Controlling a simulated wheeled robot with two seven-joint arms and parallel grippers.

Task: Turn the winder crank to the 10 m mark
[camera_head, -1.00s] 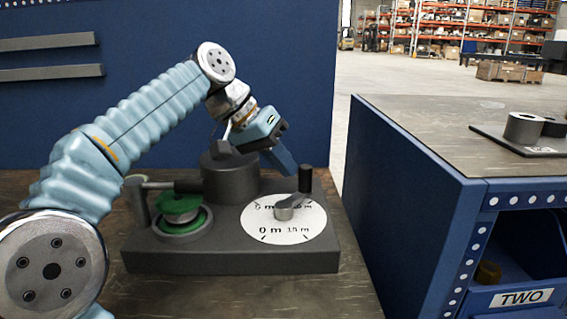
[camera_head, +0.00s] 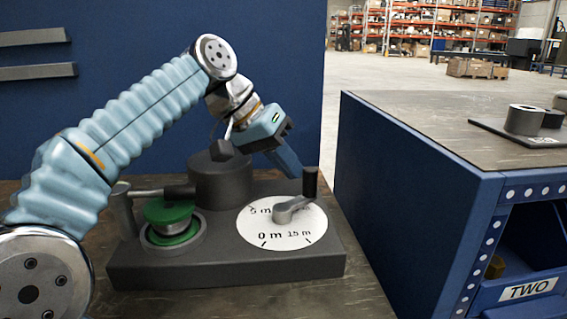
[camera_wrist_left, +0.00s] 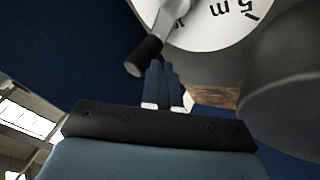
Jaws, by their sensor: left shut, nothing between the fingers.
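The winder is a dark grey block (camera_head: 225,266) on the bench. Its round white dial (camera_head: 268,226) shows 0 m, 5 m and 15 m; the lettering at the far right is partly covered by the crank. The crank (camera_head: 292,209) points to the far right, with its black handle (camera_head: 310,182) upright at the end. My left gripper (camera_head: 289,166) is shut and empty, just left of the handle. In the left wrist view, the shut fingers (camera_wrist_left: 163,84) are right beside the handle (camera_wrist_left: 145,55); I cannot tell whether they touch. My right gripper is out of view.
A green spool (camera_head: 170,218) sits on the block's left, with a grey cylinder (camera_head: 222,180) behind. A blue panel (camera_head: 285,70) stands at the back. A second blue bench (camera_head: 410,190) is at the right, across a gap.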

